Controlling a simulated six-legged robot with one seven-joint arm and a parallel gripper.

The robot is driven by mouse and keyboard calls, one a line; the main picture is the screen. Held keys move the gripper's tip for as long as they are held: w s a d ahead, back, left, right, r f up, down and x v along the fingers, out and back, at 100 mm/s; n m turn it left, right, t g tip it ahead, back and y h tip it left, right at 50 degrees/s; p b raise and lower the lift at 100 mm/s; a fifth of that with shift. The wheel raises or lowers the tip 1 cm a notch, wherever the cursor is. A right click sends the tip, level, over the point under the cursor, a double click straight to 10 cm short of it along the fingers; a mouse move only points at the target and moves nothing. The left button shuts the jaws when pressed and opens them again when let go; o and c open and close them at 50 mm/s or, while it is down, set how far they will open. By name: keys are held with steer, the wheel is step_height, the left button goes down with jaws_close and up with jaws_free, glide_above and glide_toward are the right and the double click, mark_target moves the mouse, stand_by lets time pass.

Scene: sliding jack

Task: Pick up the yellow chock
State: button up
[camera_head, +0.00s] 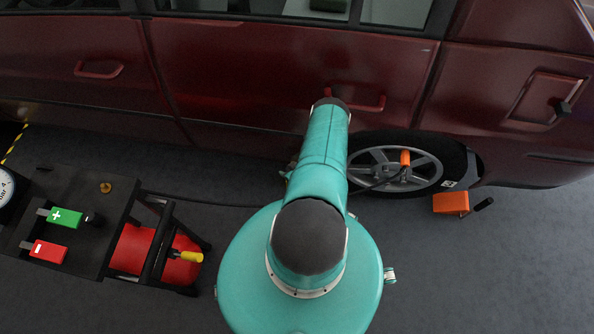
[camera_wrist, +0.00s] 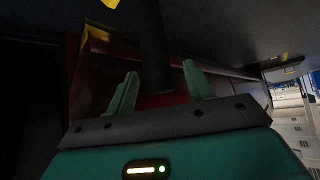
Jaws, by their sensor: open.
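I cannot pick out a clearly yellow chock in the head view. An orange block (camera_head: 450,203) lies on the floor by the rear wheel (camera_head: 395,166), at its right. In the wrist view a small yellow piece (camera_wrist: 111,3) is cut off by the top edge, and I cannot tell what it is. My gripper (camera_wrist: 161,84) shows in the wrist view with its two teal fingers apart and nothing seen held between them. A dark upright shape (camera_wrist: 153,45) shows beyond the fingers. In the head view my arm hides the gripper.
A dark red car (camera_head: 250,75) spans the back. A black cart (camera_head: 60,200) with green (camera_head: 66,217) and red (camera_head: 48,252) blocks stands at left, beside a red tank (camera_head: 140,250) with a yellow-handled tool (camera_head: 188,257). A small black object (camera_head: 484,204) lies beside the orange block.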

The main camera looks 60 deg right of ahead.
jaws_close()
stand_by(1.3)
